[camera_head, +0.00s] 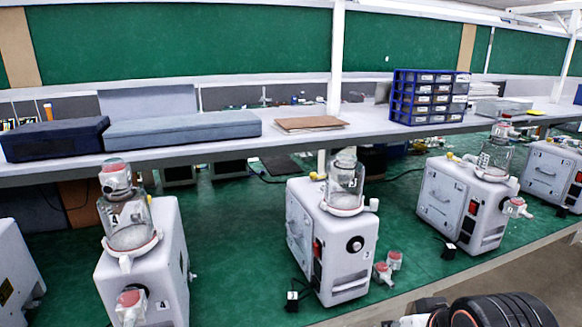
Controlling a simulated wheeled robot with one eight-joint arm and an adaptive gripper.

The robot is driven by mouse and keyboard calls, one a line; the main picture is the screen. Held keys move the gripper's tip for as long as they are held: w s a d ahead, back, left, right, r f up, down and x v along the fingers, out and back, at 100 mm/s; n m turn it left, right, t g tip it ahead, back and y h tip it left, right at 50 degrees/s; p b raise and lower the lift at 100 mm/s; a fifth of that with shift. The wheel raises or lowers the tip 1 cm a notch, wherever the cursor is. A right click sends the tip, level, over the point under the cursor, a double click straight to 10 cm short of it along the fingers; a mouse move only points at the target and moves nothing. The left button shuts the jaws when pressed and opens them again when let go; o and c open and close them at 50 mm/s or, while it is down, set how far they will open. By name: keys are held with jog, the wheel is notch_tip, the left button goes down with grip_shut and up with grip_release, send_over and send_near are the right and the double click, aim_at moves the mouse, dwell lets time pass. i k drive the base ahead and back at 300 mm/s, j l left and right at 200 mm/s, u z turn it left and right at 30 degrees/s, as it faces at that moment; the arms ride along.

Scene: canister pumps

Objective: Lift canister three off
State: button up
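Canister three (345,186) is a clear jar with a grey-white top. It sits upright in the collar on top of the middle white pump (331,240), whose side bears a small 3. No red-capped fitting shows on this canister. My gripper is not seen; only black, red-ringed parts of my arm show at the bottom right, apart from the pump.
Pump four (150,270) with its red-topped canister (127,215) stands left. Another pump (465,210) with a canister (494,158) stands right, and one more (553,175) farther right. Behind is a shelf (230,146) with cases and a blue drawer rack (428,97).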

aim_at(344, 176)
jog(key=i+l+u, duration=0.15)
jog(key=l, duration=0.2)
jog(key=i+l+u, duration=0.15)
jog(key=l, duration=0.2)
jog(key=l+u, duration=0.15)
jog(key=l, duration=0.2)
jog(key=i+l+u, duration=0.15)
jog(key=l, duration=0.25)
jog(key=i+l+u, duration=0.1)
jog(key=u, duration=0.3)
jog(key=i+l+u, duration=0.1)
jog(key=l+u, duration=0.35)
jog(key=u, duration=0.3)
jog(key=i+l, duration=0.05)
